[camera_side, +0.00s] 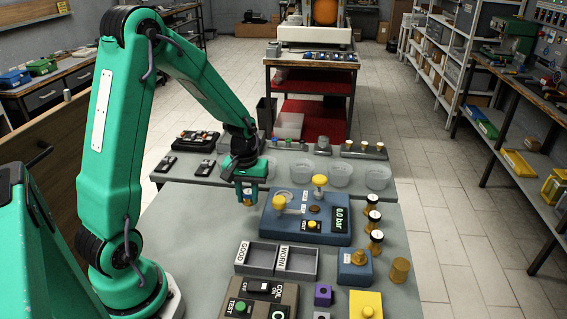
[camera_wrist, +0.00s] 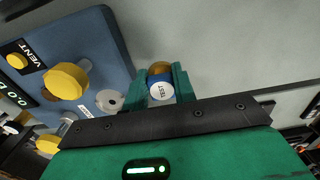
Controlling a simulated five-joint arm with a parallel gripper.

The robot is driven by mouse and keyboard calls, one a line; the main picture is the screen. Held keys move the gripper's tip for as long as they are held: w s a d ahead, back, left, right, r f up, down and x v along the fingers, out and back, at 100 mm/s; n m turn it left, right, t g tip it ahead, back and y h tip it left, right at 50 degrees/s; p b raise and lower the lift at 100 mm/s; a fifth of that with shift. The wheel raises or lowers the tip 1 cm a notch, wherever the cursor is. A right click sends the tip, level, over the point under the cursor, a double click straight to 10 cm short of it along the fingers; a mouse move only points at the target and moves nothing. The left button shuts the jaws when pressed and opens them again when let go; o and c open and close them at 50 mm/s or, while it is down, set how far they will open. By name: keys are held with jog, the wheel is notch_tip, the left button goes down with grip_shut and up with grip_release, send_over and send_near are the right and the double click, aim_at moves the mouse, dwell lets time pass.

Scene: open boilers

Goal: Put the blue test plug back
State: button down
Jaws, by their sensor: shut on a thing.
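My gripper (camera_side: 248,199) is shut on the blue test plug (camera_wrist: 161,91), which has a round white face marked TEST and a brass end. In the wrist view the plug sits between my green fingers (camera_wrist: 159,80). In the side view only a brass bit of it (camera_side: 248,203) shows below the fingers. The gripper is at the left of the blue test rig (camera_side: 333,239), apart from it. The rig bears yellow knobs (camera_side: 279,202), a yellow button and a 0.0 bar display (camera_side: 340,217). A grey round fitting (camera_wrist: 110,100) shows on the rig near the plug.
GOOD and WORN trays (camera_side: 277,276) stand in front of the rig. A blue block with a brass fitting (camera_side: 355,272), a brass cylinder (camera_side: 400,269) and several black-and-brass parts (camera_side: 375,220) stand to the right. Clear bowls (camera_side: 340,176) line the back. Bare table lies left of the trays.

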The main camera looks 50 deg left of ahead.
aim_at(248, 198)
jog(key=shift+f, duration=1.75)
jog(key=shift+f, duration=0.15)
jog(key=c, duration=1.1)
grip_release()
jog(key=shift+r, duration=0.2)
jog(key=shift+r, duration=5.95)
